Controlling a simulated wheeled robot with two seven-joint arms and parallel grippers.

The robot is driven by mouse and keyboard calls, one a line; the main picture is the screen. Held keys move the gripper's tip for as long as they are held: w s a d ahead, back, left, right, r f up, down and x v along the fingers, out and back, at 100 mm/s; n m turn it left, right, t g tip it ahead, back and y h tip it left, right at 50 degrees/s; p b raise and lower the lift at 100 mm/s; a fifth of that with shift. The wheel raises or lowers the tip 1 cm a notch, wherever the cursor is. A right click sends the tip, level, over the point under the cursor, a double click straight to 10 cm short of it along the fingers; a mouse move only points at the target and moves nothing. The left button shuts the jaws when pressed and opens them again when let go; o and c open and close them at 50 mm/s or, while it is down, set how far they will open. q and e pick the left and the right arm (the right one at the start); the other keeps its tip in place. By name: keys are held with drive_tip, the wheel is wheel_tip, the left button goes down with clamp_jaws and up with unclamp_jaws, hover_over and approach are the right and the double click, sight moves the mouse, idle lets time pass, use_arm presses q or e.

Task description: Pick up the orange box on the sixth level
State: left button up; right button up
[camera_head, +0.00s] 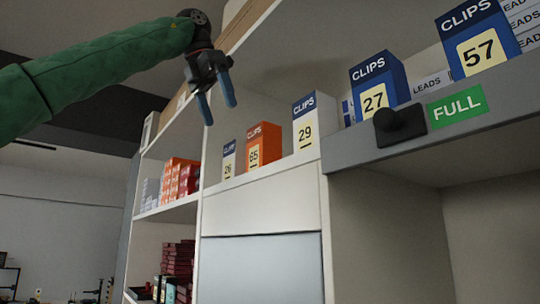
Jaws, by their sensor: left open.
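An orange box (264,146) labelled CLIPS 65 stands upright on the open shelf in the middle of the head view. It stands between a narrow grey box (229,160) marked 26 and a white box (305,124) marked 29. My left gripper (216,108) is open and empty. It hangs with its blue fingers pointing down, above and to the left of the orange box in the picture, apart from it. My green left arm comes in from the left. My right gripper is not in view.
Blue boxes marked 27 (378,85) and 57 (477,45) stand farther right. A dark knob (400,126) and a green FULL label (457,106) are on the grey shelf edge. Smaller orange boxes (180,180) fill a shelf at left. An upper shelf overhangs the row.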

use_arm(q)
drive_tip(key=d, duration=0.1)
drive_tip(key=p, duration=0.3)
hover_over(267, 137)
drive_tip(key=w+a, duration=0.2)
drive_tip(key=shift+w+a+r, duration=0.1)
drive_tip(key=shift+w+a, duration=0.1)
drive_tip(key=x, duration=0.4)
drive_tip(key=shift+w+d, duration=0.3)
drive_tip(key=shift+d, duration=0.05)
drive_tip(key=shift+w+f, duration=0.15)
drive_tip(key=shift+f, duration=0.35)
drive_tip(key=shift+d, duration=0.1)
